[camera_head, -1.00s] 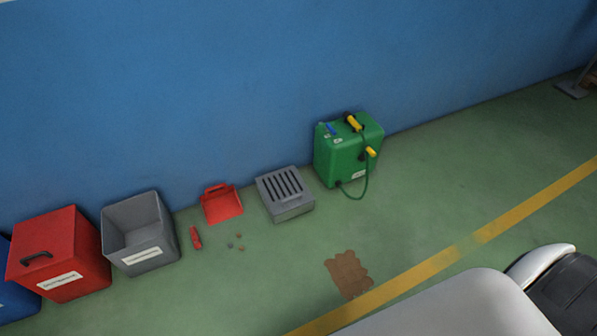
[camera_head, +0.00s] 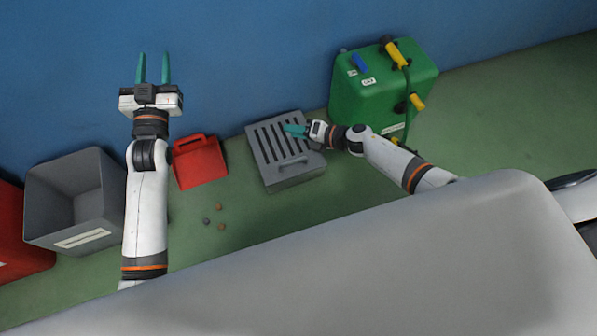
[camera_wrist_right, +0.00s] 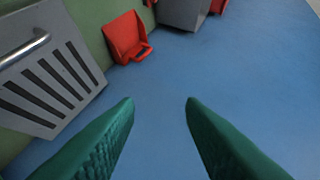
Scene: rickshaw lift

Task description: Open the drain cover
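The drain cover (camera_head: 268,146) is a grey slotted lid on a low grey box against the blue wall. It has a bar handle (camera_head: 291,161) on its near side. In the right wrist view the cover (camera_wrist_right: 50,88) is at the left, with its metal handle (camera_wrist_right: 24,48) at the upper left. My right gripper (camera_head: 291,130) shows over the slotted part in the head view. Its fingers are open and empty in the wrist view (camera_wrist_right: 160,103), apart from the handle. My left gripper (camera_head: 154,68) is open and empty at the upper left, in front of the wall.
A green tank (camera_head: 375,90) with yellow nozzles stands right of the drain. A red dustpan (camera_head: 199,163), small pebbles (camera_head: 213,217) and a grey bin (camera_head: 73,200) lie to the left. A red bin (camera_head: 20,238) is at the left edge. Green floor (camera_head: 490,130) is clear at right.

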